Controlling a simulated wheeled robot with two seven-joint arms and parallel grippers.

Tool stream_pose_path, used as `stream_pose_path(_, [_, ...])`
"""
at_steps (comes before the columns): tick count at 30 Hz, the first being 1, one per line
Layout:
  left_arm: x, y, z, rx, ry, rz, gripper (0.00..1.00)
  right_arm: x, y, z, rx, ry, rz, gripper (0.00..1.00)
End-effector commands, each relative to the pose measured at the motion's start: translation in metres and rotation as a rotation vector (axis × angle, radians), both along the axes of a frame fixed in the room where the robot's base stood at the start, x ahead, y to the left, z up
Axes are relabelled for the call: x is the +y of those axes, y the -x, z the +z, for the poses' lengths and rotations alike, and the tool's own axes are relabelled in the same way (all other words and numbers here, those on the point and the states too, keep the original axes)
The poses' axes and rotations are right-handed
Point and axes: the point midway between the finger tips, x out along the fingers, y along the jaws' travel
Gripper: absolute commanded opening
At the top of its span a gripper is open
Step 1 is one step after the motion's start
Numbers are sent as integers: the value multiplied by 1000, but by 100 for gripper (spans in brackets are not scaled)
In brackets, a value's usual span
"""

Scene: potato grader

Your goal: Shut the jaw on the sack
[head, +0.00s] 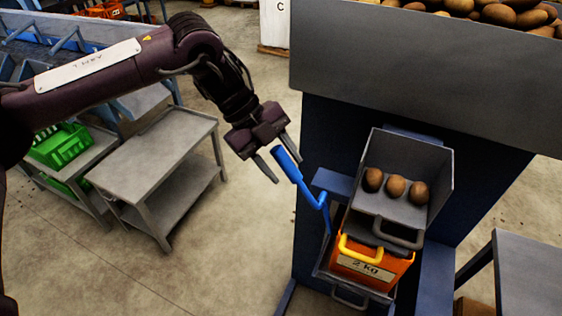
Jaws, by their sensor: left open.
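My left gripper (282,164) comes in from the upper left. It is open, with its fingers pointing down and to the right. The blue handle (288,165) of a bent lever is between or just beside the fingertips; I cannot tell whether they touch it. The lever runs down to the grader's front, beside a grey chute (400,205) with three potatoes (396,187) in it. Below the chute is an orange sack or container (372,268) labelled 2 kg, with a yellow handle (362,252). The jaw on the sack is not clearly distinguishable. My right gripper is not in view.
The grader's grey hopper (420,65) with potatoes on top fills the upper right. A grey table (525,272) stands at the lower right. A grey two-level cart (150,160) and a green crate (62,147) are at the left. The floor between cart and grader is clear.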

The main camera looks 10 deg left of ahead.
Motion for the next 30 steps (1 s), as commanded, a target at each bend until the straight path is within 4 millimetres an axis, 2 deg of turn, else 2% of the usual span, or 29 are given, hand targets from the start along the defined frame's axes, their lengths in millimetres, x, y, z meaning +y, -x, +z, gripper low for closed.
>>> stream_pose_path(6, [22,-7,26,-2,1,7,45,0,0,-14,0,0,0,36])
stream_pose_path(13, [41,-11,52,1,1,7,45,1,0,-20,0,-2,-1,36])
stream_pose_path(18, [45,-11,58,4,1,6,45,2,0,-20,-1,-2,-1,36])
stream_pose_path(30, [44,-11,58,3,1,5,45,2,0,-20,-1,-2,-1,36])
